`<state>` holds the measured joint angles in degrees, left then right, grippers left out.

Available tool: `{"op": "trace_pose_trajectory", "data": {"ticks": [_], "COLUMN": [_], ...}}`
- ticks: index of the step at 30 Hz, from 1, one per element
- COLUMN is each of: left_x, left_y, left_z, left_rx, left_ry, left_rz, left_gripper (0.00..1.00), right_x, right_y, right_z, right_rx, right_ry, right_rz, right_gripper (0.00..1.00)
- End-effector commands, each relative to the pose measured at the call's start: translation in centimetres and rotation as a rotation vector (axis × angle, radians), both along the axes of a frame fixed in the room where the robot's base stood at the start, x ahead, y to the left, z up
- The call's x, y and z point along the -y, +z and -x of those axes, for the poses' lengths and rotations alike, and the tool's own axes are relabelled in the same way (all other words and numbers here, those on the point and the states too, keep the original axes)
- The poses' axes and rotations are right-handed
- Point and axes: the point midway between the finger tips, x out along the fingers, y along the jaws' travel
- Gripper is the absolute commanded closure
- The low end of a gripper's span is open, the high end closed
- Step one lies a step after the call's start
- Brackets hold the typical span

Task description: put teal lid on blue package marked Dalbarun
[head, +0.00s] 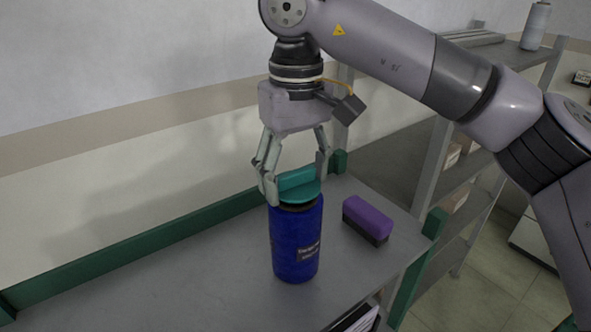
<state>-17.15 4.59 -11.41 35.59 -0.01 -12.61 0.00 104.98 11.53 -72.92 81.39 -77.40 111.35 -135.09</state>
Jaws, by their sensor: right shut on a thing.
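The blue package (290,245) is an upright cylinder on the grey table, with a dark label whose small print I cannot read clearly. The teal lid (298,190) is at the top of the blue package, with a raised teal grip across it. A dark rim shows just under the lid; I cannot tell whether the lid is fully seated. My right gripper (296,183) comes down from above and is shut on the teal lid, one finger on each side. My left gripper is not in view.
A purple and black block (367,220) lies on the table (180,285) just right of the package. A green rail (140,245) runs along the back edge. A grey shelf unit (440,150) stands at the right. The table's left part is clear.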

Motion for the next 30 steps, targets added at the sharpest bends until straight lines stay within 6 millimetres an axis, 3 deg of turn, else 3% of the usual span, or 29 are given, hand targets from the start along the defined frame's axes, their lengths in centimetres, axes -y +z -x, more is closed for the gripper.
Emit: {"op": "trace_pose_trajectory", "data": {"ticks": [9, 23, 24, 30], "left_x": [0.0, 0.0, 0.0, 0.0], "left_y": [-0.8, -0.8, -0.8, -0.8], "left_z": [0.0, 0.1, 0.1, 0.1], "left_rx": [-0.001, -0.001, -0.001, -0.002], "left_ry": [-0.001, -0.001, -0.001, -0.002], "left_rz": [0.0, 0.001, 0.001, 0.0], "left_gripper": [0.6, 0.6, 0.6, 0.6], "right_x": [0.0, 0.0, 0.0, 0.0], "right_y": [-1.4, -1.4, -1.4, -1.4], "right_z": [0.0, 0.0, 0.0, 0.0], "right_rx": [-0.001, 0.0, -0.001, 0.0], "right_ry": [0.0, 0.0, 0.0, 0.0], "right_rz": [0.0, 0.0, 0.0, 0.0], "right_gripper": [0.53, 0.53, 0.38, 0.24]}}
